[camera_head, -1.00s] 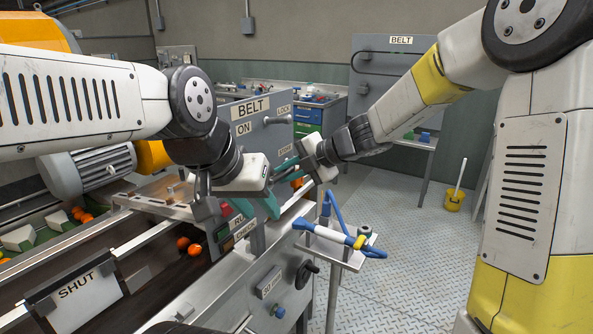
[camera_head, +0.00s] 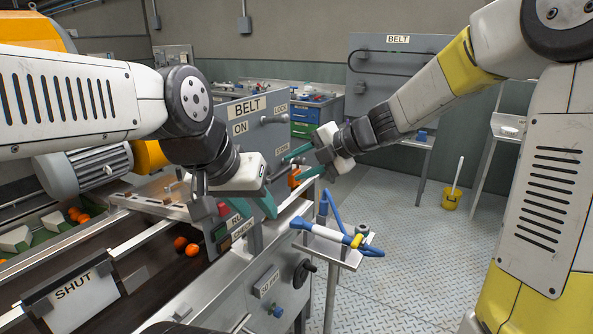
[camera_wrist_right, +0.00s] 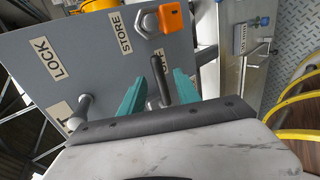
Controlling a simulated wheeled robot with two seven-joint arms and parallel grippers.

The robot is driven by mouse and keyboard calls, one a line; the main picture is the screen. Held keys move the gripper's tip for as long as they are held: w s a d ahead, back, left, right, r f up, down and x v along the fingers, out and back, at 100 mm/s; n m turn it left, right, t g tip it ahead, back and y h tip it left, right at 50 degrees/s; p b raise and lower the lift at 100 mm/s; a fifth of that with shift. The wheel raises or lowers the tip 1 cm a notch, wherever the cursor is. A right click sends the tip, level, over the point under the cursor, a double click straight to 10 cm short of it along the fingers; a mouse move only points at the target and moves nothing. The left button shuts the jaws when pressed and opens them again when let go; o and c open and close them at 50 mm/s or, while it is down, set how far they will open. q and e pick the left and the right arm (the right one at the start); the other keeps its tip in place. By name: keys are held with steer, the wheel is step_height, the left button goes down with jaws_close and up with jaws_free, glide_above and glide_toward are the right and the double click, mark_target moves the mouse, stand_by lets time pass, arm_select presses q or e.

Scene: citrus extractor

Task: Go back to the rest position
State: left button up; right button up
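My left gripper (camera_head: 266,203) comes in from the left in the head view, beside the grey BELT panel (camera_head: 240,115). Its teal fingers show only in part, so its opening cannot be judged. My right gripper (camera_head: 299,163) is at the panel's right side, its teal fingers apart. In the right wrist view, the right gripper (camera_wrist_right: 158,88) is open. A dark peg (camera_wrist_right: 160,80) of the panel shows between its fingers; whether they touch it cannot be told. An orange block (camera_wrist_right: 175,16) sits on the panel face beside the STORE label (camera_wrist_right: 126,32).
A conveyor with oranges (camera_head: 187,246) and a SHUT plate (camera_head: 82,297) lies at lower left. A small stand (camera_head: 335,255) with a blue-and-white tool (camera_head: 328,233) is right of the panel. The floor (camera_head: 415,260) on the right is open, with a yellow bucket (camera_head: 450,200) farther back.

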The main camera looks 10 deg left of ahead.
steer(key=shift+v, duration=1.2)
steer(key=shift+s+d, duration=0.1)
steer(key=s+d+m+t+h, duration=0.1)
steer(key=s+d+m+h, duration=0.3)
steer(key=s+d+m, duration=0.6)
steer(key=s+d+m+t+h, duration=0.1)
steer(key=s+d+m+h, duration=0.3)
steer(key=s+d+m, duration=0.6)
steer(key=d+m, duration=0.1)
steer(key=m, duration=0.9)
steer(key=shift+s+d+m, duration=0.35)
steer(key=shift+d+m, duration=0.05)
